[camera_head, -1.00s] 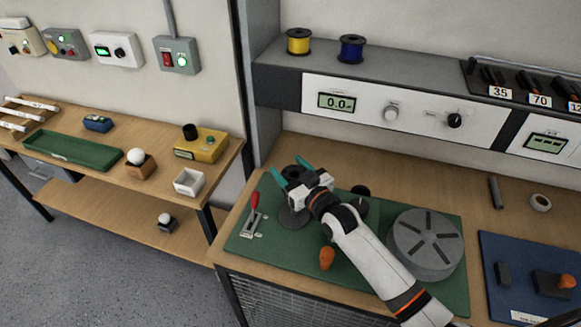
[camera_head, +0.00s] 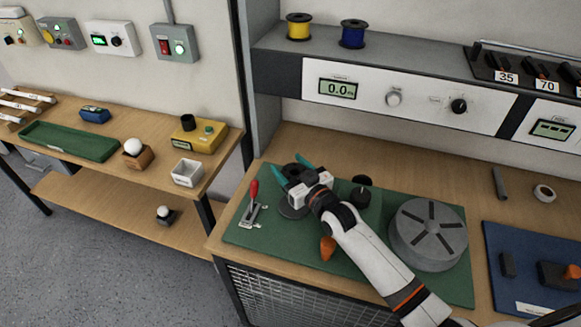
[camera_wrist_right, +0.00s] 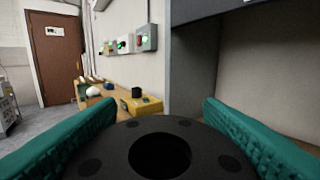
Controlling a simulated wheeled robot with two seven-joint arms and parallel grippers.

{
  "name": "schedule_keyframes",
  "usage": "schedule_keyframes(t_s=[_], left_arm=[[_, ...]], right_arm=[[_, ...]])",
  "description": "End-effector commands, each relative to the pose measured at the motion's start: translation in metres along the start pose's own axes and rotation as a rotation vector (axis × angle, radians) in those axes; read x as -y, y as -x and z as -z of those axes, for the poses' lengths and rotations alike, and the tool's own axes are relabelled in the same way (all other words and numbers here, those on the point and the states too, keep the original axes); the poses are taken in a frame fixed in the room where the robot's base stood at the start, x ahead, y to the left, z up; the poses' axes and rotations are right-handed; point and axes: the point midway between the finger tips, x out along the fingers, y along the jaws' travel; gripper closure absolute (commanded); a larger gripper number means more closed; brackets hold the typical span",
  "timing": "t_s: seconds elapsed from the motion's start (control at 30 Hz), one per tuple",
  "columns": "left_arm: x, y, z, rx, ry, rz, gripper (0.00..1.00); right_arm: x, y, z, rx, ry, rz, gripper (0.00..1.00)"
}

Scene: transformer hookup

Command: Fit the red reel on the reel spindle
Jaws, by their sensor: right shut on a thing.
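My right gripper (camera_head: 297,174) has its teal fingers shut on a reel (camera_head: 291,171) with a black flange, above the left part of the green mat. In the right wrist view the flange (camera_wrist_right: 160,150), with its dark centre hole, lies flat between the fingers (camera_wrist_right: 160,140). The reel's winding is hidden, so its red colour does not show. A dark grey round base (camera_head: 290,210) shows partly under the gripper; it may belong to the reel spindle. No spindle pin is visible, and I cannot tell whether the reel touches it. My left gripper is not in view.
A red-handled lever clamp (camera_head: 253,202) stands close left of the gripper. An orange knob (camera_head: 327,248), a black knob (camera_head: 362,190) and a big grey slotted drum (camera_head: 428,234) are near my right arm. Yellow (camera_head: 299,27) and blue (camera_head: 353,34) reels stand on the shelf above.

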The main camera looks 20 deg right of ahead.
Motion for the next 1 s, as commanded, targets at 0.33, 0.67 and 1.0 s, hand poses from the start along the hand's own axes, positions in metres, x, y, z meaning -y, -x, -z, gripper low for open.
schedule_keyframes(t_s=[0.33, 0.67, 1.0], left_arm=[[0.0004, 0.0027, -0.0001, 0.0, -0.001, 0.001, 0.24], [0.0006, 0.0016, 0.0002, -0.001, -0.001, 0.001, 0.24], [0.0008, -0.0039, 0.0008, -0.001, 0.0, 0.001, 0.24]], right_arm=[[-0.0002, 0.0, -0.0017, 0.004, 0.0, 0.0, 0.75], [-0.0002, 0.0, -0.0004, 0.004, 0.0, 0.0, 0.75], [-0.0003, -0.0001, 0.0068, 0.004, 0.0, 0.0, 0.75]])
